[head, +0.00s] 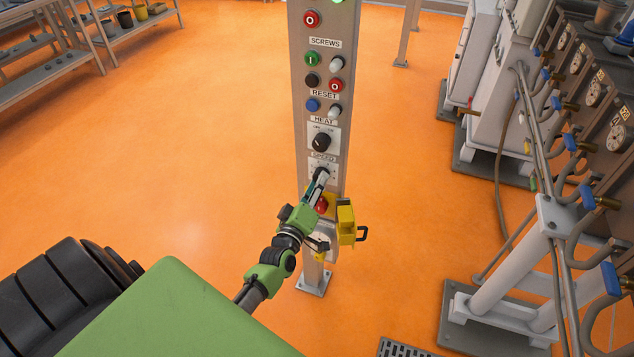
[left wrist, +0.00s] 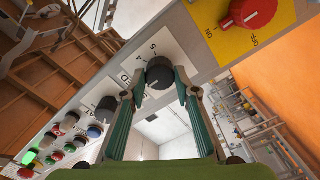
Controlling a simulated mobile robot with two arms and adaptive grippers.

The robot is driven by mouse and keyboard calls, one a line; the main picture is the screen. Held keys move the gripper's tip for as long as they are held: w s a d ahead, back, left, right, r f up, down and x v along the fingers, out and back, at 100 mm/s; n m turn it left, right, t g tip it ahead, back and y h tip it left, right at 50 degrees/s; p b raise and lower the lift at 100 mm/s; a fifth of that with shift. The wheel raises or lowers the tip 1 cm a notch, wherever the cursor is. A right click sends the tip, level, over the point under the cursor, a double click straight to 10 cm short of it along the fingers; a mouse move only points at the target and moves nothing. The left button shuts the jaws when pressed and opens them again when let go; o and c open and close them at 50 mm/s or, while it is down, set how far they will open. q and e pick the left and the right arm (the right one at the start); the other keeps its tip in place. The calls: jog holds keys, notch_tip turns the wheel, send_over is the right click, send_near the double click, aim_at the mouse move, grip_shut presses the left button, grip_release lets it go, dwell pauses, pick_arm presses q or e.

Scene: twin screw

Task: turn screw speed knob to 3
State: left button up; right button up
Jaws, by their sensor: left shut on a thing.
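The black screw speed knob (head: 321,173) sits on a white dial plate marked SPEED, low on the grey control column. In the left wrist view, the knob (left wrist: 159,73) is between the two fingertips. My left gripper (head: 320,178) comes up from below and is shut on the knob; its fingertips (left wrist: 160,84) also show in the left wrist view. A 5 and a 4 are readable on the dial beside the knob. The fingers hide part of the dial, and I cannot tell where the knob points. My right gripper is not in view.
The black heat knob (head: 321,142) is just above. A red switch (head: 322,206) on a yellow plate is just below, close to my left gripper. A yellow box (head: 346,226) juts from the column's right side. Machinery with pipes and gauges (head: 594,94) stands at right. Orange floor (head: 200,150) is clear at left.

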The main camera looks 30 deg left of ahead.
pick_arm(q)
jog(key=shift+f+m+p, duration=0.1)
jog(key=shift+m+p, duration=0.35)
jog(key=shift+m, duration=1.65)
jog(key=o, duration=1.1)
jog(key=v, duration=1.2)
jog(key=shift+f, duration=0.1)
